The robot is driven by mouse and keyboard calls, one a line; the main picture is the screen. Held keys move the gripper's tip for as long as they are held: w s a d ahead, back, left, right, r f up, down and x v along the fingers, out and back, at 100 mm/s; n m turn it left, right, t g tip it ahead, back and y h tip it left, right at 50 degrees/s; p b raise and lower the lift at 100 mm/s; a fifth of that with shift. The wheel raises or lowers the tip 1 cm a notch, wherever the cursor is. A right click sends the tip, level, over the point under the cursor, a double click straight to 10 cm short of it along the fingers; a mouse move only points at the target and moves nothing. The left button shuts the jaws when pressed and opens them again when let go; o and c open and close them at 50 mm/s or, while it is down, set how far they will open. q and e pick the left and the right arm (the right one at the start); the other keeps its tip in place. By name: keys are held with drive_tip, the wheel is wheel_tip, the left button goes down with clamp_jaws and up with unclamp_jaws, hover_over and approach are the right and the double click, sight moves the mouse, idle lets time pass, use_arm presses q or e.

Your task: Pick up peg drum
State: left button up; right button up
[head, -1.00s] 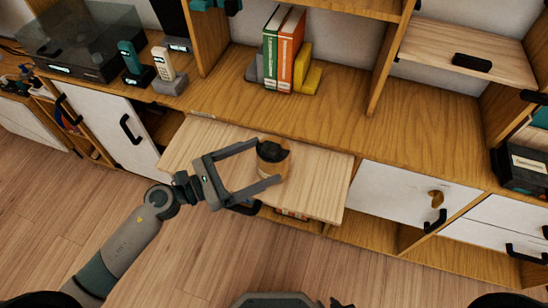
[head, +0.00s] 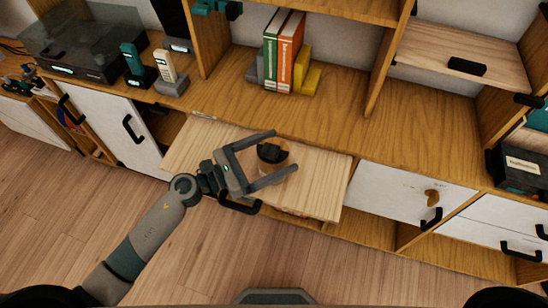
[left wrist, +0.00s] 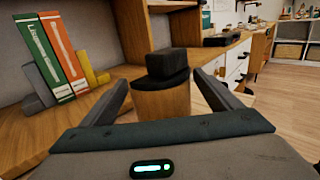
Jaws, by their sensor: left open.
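The peg drum (head: 273,153) is a short round wooden piece with a dark block on top. It stands on a pale pull-out board (head: 320,185) of the cabinet. My left gripper (head: 284,153) is open, with one finger on either side of the drum. In the left wrist view the drum (left wrist: 162,103) stands upright between the two fingers (left wrist: 163,93), with gaps at its sides. Its lower part is hidden behind the gripper body. My right gripper is not in view.
Green and orange books (head: 283,52) with a yellow bookend (head: 308,75) stand on the shelf behind. Two handsets (head: 169,73) and a turntable (head: 83,45) are at the left. A white drawer front (head: 395,195) is right of the board.

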sight(271, 144)
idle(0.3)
use_arm(q)
drive_tip(key=c, duration=1.5)
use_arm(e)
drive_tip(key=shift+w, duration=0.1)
use_arm(q)
drive_tip(key=shift+r, duration=0.1)
